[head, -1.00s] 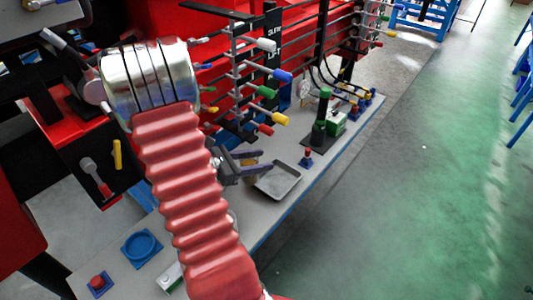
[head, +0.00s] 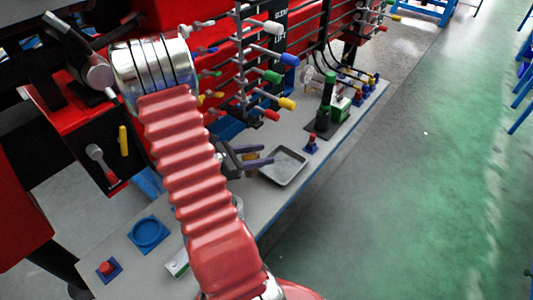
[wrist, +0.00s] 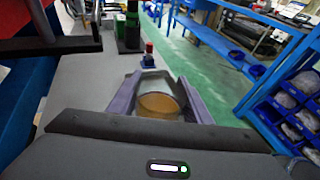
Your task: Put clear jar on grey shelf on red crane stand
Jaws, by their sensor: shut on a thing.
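My gripper (head: 258,159) is low over the grey shelf (head: 275,200), just left of a metal tray. In the wrist view its two purple fingers (wrist: 155,105) are shut on the clear jar (wrist: 158,106), one on each side. The jar has brownish-orange contents low in it. In the head view I cannot make out the jar clearly between the fingers. Whether its base touches the shelf or the tray, I cannot tell. The grey shelf has a blue edge and runs along the red crane stand (head: 215,65).
The shallow metal tray (head: 283,167) lies beside my gripper. A red knob on a blue base (head: 311,143) and a green bottle-like post (head: 327,100) stand beyond it. Colored-handle levers (head: 265,75) stick out above the shelf. A blue round holder (head: 149,234) is at the near end.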

